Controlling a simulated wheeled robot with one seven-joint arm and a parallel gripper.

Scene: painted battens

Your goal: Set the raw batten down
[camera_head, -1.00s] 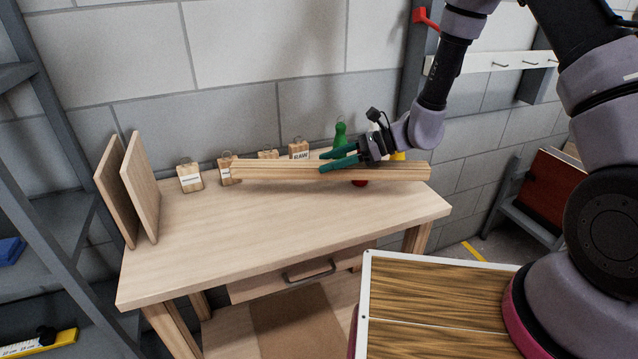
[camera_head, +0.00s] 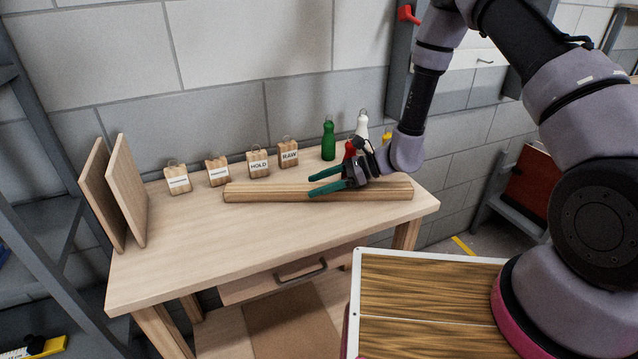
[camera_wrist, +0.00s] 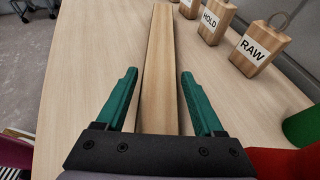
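The raw batten (camera_head: 262,192), a long plain wooden bar, lies flat along the workbench top (camera_head: 200,242), in front of the row of labelled blocks. In the wrist view the batten (camera_wrist: 160,45) runs lengthwise between the green fingers. My gripper (camera_head: 313,184) is over the right half of the batten. In the wrist view my gripper (camera_wrist: 158,73) is open, with a gap on each side of the batten. The block marked RAW (camera_head: 288,155) stands behind the batten, next to the block marked HOLD (camera_head: 258,163).
Two more labelled blocks (camera_head: 178,180) (camera_head: 218,172) stand to the left. A green bottle (camera_head: 328,142), a white bottle (camera_head: 362,125) and a red item (camera_head: 349,150) are close behind my gripper. Two upright boards (camera_head: 128,190) stand at the left end. The front of the bench is clear.

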